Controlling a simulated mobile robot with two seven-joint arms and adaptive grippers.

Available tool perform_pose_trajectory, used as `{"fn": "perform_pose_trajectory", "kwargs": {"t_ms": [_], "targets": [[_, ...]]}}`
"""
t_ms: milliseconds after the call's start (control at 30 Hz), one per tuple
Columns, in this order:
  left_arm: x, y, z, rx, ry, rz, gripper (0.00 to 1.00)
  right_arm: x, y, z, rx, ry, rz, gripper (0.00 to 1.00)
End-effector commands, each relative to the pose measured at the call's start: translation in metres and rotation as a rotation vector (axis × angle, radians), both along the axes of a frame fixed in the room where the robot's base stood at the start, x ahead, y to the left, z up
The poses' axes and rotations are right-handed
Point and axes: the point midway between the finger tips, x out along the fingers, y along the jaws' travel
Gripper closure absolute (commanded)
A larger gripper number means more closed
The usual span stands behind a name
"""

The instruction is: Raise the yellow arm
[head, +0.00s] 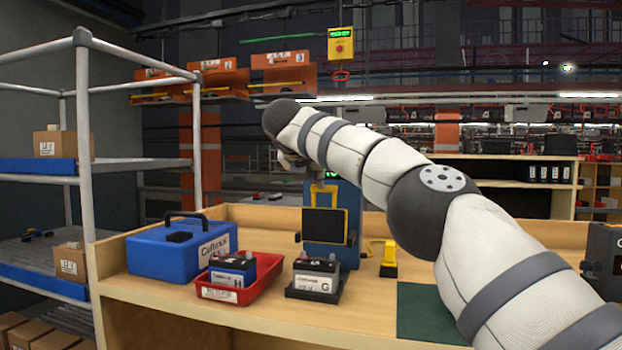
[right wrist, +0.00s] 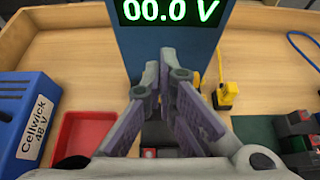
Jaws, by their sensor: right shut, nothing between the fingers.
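The blue tester (head: 347,197) stands at the back of the bench. A yellow bracket-like part (head: 322,194) shows on its front above a black panel (head: 325,225). A separate yellow hooked piece (head: 388,258) stands to its right and shows in the right wrist view (right wrist: 228,93); I cannot tell which is the yellow arm. My right gripper (head: 290,160) is shut and empty, above and in front of the tester, partly hidden by my wrist. Its fingers (right wrist: 170,75) show before the tester, whose display (right wrist: 170,12) reads 00.0 V. My left gripper is out of view.
Battery G (head: 316,277) stands on a black tray before the tester. Battery H (head: 233,270) sits in a red tray (head: 240,305). A blue Cellwick case (head: 175,250) is at left, beside a rack (head: 198,140). A green mat (head: 425,312) lies right.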

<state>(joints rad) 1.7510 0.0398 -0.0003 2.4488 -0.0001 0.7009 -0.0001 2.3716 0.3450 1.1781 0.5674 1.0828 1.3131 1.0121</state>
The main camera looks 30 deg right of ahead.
Motion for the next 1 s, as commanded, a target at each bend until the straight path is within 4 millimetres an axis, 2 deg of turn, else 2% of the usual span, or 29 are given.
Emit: {"fn": "perform_pose_trajectory", "kwargs": {"t_ms": [33, 67, 800, 867, 1000], "targets": [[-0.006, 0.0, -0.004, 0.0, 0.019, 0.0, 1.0, 0.004, -0.001, -0.008, 0.001, 0.011, -0.001, 1.0], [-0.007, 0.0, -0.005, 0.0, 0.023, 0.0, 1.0, 0.004, -0.001, -0.009, 0.001, 0.011, 0.0, 1.0], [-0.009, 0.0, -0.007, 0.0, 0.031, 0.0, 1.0, 0.004, -0.004, -0.002, -0.001, 0.004, 0.0, 1.0], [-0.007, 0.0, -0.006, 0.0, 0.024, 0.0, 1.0, 0.002, -0.005, 0.002, -0.002, 0.002, -0.001, 1.0], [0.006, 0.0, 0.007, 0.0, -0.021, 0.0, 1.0, -0.012, -0.01, 0.028, -0.001, -0.01, -0.002, 1.0]]}}
